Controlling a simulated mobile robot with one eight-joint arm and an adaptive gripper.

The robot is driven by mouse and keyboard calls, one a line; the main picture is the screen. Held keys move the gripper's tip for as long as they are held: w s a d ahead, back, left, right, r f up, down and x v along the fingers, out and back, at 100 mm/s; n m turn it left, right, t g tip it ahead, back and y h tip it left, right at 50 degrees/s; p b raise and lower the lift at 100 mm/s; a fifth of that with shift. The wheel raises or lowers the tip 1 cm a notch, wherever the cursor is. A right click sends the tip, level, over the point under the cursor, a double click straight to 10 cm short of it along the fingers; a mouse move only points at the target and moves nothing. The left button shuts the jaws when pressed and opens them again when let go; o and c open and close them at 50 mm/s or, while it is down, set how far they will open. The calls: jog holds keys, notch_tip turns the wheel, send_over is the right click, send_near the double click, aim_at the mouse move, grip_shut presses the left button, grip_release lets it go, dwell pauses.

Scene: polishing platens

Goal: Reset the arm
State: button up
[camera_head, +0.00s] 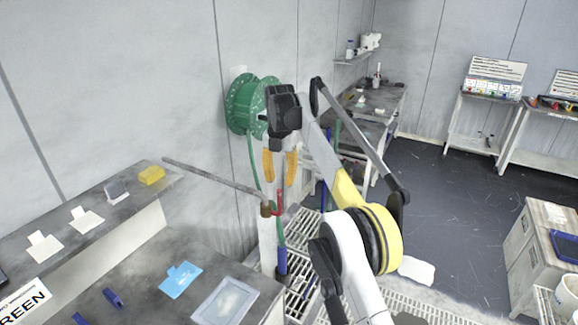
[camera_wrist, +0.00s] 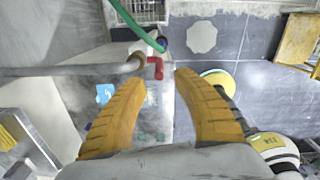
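My gripper (camera_head: 280,172) has two orange fingers and hangs pointing down near the middle of the head view. In the wrist view the fingers of my gripper (camera_wrist: 160,82) stand apart with nothing between them. A grey pipe (camera_head: 215,180) with a brass end and a red handle (camera_head: 279,203) lie below the fingers in the head view. In the wrist view the pipe (camera_wrist: 70,70) and red handle (camera_wrist: 155,68) show beyond the fingertips, seemingly apart from them. My arm is raised and bent, with its yellow-banded joint to the right of the gripper.
A green hose reel (camera_head: 240,103) hangs on the wall just behind my gripper, its green hose (camera_head: 252,160) running down. A bench at left holds a yellow sponge (camera_head: 151,175), a blue cloth (camera_head: 180,279) and a tray (camera_head: 224,302). The dark floor (camera_head: 440,200) at right is mostly open.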

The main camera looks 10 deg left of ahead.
jog(key=s+d+r+m+t+b, duration=0.25)
jog(key=s+d+m+b, duration=0.35)
jog(key=d+m, duration=0.4)
jog(key=s+d+r+m+t+b, duration=0.2)
jog(key=s+d+r+m+b, duration=0.25)
jog(key=s+d+m, duration=0.55)
jog(key=s+d+f+m+t+b, duration=0.1)
jog(key=s+d+f+m+b, duration=0.1)
jog(key=s+d+f+m, duration=0.2)
jog(key=s+d+f+m+t+b, duration=0.1)
jog(key=s+d+f+m+b, duration=0.2)
jog(key=s+f, duration=0.7)
jog(key=s+d+f+m+t+b, duration=0.1)
jog(key=s+d+f+m+b, duration=0.1)
jog(key=s+d+f+m, duration=0.4)
jog(key=s+f+m, duration=0.1)
jog(key=s, duration=0.1)
jog(key=shift+s+d+f+b, duration=0.3)
jog(key=shift+f+b, duration=0.1)
